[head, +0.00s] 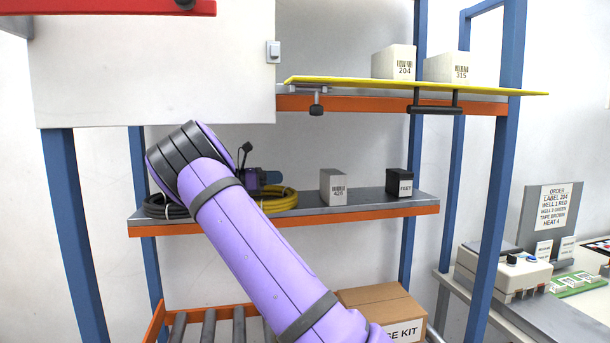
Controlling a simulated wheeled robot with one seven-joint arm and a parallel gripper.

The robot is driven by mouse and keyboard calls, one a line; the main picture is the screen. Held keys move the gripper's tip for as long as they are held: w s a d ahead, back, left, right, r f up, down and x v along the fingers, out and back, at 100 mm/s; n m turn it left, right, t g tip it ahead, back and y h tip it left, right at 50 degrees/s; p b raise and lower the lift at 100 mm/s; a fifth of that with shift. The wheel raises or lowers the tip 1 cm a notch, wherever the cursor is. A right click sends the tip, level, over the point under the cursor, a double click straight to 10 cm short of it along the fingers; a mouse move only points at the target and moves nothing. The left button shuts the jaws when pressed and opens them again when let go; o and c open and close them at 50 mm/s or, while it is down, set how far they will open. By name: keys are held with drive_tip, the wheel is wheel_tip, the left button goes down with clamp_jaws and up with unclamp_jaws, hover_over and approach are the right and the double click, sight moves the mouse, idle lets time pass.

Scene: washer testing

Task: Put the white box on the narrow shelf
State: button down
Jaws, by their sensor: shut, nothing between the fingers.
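A white box labelled 426 (333,187) stands upright on the grey middle shelf (375,205) with an orange front edge. Two more white boxes, 204 (394,62) and 315 (447,67), stand on a thin yellow-edged board (330,82) at the upper rack level. I cannot tell which box or shelf the task means. My gripper (271,178) is partly seen behind my purple arm, over the left part of the middle shelf. It is shut and empty, well left of box 426. Its fingertips are not clear.
A coiled yellow hose (281,202) and dark cable lie at the shelf's left. A small black box (399,182) stands right of 426. A clamp (317,103) and handle (435,107) hang below the board. A cardboard box (380,303) is below; a bench with equipment (503,270) is right.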

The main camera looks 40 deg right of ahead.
drive_tip(key=shift+w+d, duration=0.1)
drive_tip(key=shift+w, duration=0.05)
drive_tip(key=shift+d, duration=0.3)
approach(340, 172)
drive_tip(key=shift+s+d+f, duration=0.2)
drive_tip(key=shift+s+d, duration=0.1)
drive_tip(key=shift+d, duration=0.25)
drive_tip(key=shift+s+d+f, duration=0.25)
drive_tip(key=shift+s+d, duration=0.05)
drive_tip(key=shift+d, duration=0.3)
drive_tip(key=shift+s+d, duration=0.1)
drive_tip(key=shift+d, duration=0.4)
drive_tip(key=x, duration=0.6)
drive_tip(key=shift+s+d, duration=0.1)
drive_tip(key=shift+s, duration=0.15)
